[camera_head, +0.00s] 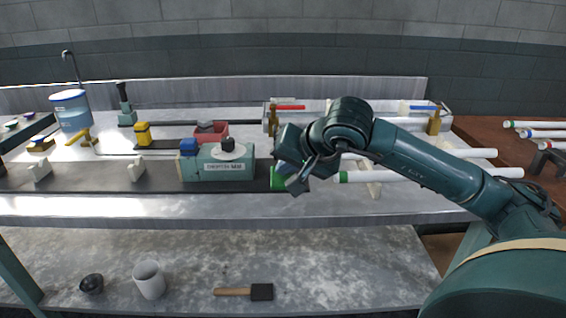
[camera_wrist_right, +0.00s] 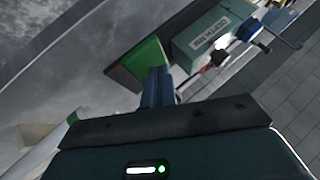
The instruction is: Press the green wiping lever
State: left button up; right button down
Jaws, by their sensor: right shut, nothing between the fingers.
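The green wiping lever (camera_head: 276,179) shows as a green block at the right end of the dark strip, beside the grey-green labelled machine (camera_head: 222,172). My right gripper (camera_head: 292,180) is shut and empty, with its fingertips at the lever's right side. In the right wrist view the green block (camera_wrist_right: 146,62) lies just beyond the shut fingers (camera_wrist_right: 158,86), which overlap its near edge. I cannot tell whether they touch it. The gripper hides part of the lever in the head view. My left gripper is not in view.
White tubes with coloured ends (camera_head: 400,176) lie under and behind my right arm. A red bin (camera_head: 212,132), a yellow block (camera_head: 143,134) and a blue-topped tank (camera_head: 72,112) stand further left. A brush (camera_head: 240,292) and a grey cup (camera_head: 149,280) are on the lower front surface.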

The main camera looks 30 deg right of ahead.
jog(key=shift+f+b, duration=0.3)
jog(key=shift+f, duration=0.1)
jog(key=shift+r, duration=0.1)
dwell(0.7)
jog(key=shift+r+p, duration=2)
jog(key=shift+r, duration=0.65)
notch_tip(320, 180, up, 5)
jog(key=p, duration=0.3)
jog(key=shift+p, duration=0.35)
